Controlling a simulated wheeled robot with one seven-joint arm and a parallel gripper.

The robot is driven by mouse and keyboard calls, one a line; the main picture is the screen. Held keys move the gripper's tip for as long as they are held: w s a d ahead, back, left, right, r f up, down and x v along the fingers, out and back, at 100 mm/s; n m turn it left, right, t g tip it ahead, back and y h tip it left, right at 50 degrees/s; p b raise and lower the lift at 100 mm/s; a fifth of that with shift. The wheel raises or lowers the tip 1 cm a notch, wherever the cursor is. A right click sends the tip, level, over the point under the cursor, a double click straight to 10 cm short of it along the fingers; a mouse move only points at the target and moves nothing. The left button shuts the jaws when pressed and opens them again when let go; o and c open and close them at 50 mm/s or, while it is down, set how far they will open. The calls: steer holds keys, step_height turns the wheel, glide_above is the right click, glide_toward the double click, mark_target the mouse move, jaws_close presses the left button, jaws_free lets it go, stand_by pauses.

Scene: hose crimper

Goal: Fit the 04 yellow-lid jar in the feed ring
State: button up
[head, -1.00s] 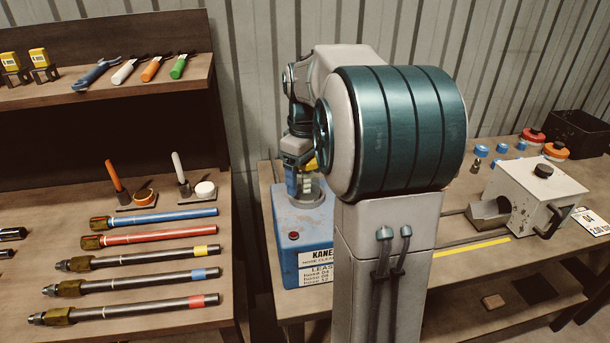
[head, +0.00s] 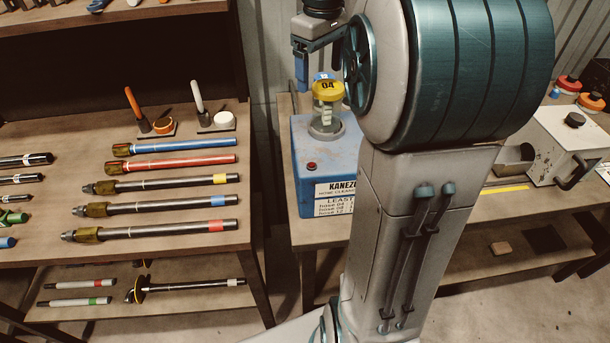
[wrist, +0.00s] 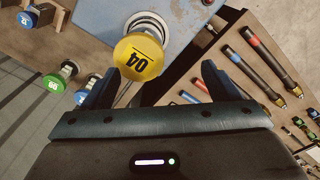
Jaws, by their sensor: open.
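I cannot tell how deep the base sits. In the wrist view the yellow lid (wrist: 138,57) shows just beyond my fingertips. My gripper (wrist: 157,80) is open and empty, with nothing between its fingers. In the head view one blue finger of my gripper (head: 302,70) shows above and left of the lid, apart from it.
The blue box (head: 305,160) stands at the bench's left end. A rack with hoses (head: 170,185) is on the left. Jars with a green lid (wrist: 53,85) and blue lids (wrist: 27,18) show in the wrist view. A white crimper (head: 560,140) stands at the right.

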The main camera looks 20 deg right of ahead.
steer(key=s+a+f+m+t, duration=0.1)
steer(key=s+a+f+m, duration=0.1)
steer(key=s+a+f, duration=0.3)
steer(key=s+a+f+m+t, duration=0.1)
steer(key=s+a+f+m, duration=0.2)
steer(key=s, duration=0.9)
steer(key=a+f, duration=0.3)
steer(key=f, duration=0.2)
steer(key=shift+s+a+f+t, duration=0.25)
steer(key=shift+s+f+t, duration=0.05)
steer(key=shift+f, duration=0.1)
steer(key=shift+c, duration=0.3)
